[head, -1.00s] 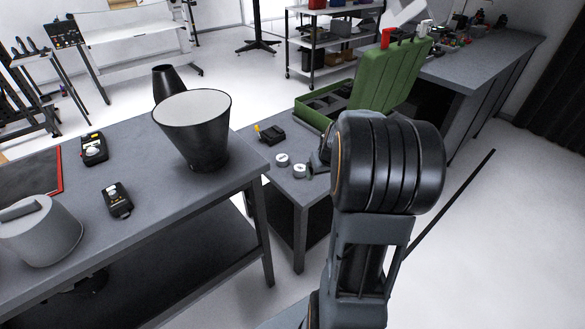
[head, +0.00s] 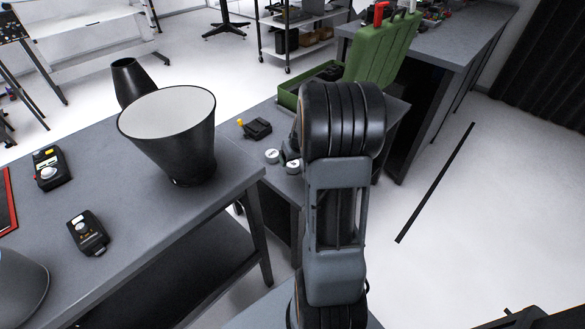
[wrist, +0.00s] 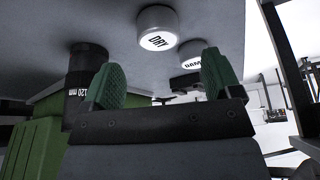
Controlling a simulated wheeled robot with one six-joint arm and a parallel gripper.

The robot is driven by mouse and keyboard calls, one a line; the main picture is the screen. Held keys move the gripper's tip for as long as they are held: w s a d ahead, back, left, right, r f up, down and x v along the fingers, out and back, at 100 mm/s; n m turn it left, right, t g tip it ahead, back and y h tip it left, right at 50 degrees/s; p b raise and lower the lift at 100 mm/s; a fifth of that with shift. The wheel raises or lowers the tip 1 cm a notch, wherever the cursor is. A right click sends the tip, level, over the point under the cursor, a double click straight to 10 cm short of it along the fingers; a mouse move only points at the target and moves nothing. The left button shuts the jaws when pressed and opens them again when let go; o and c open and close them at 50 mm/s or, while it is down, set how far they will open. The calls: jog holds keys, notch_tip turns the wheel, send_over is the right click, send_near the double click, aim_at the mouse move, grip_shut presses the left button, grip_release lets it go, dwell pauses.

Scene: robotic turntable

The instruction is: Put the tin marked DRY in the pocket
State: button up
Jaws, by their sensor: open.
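The tin marked DRY (wrist: 157,28) is a short pale cylinder at the top middle of the wrist view. A second tin, its label starting with DAM (wrist: 191,58), is beside it, partly behind a finger. My gripper (wrist: 165,80) has green pads spread apart with nothing between them; the DRY tin lies beyond them. In the head view two white-topped tins, one at the left (head: 272,156) and one at the right (head: 293,166), sit on the low table; their labels are too small to read. The open green case (head: 290,98) is behind my arm, which hides its pockets and my gripper.
A black cylinder marked 120 mm (wrist: 85,72) is near the left finger in the wrist view. A small black device (head: 257,129) sits behind the tins. The near bench (head: 130,225) holds a large dark cone (head: 180,150) and handheld meters. Open floor is at right.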

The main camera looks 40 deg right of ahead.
aim_at(293, 163)
jog(key=shift+b+x, duration=0.7)
jog(key=shift+x, duration=2.5)
jog(key=shift+d, duration=0.1)
jog(key=c, duration=1.1)
jog(key=shift+r, duration=0.1)
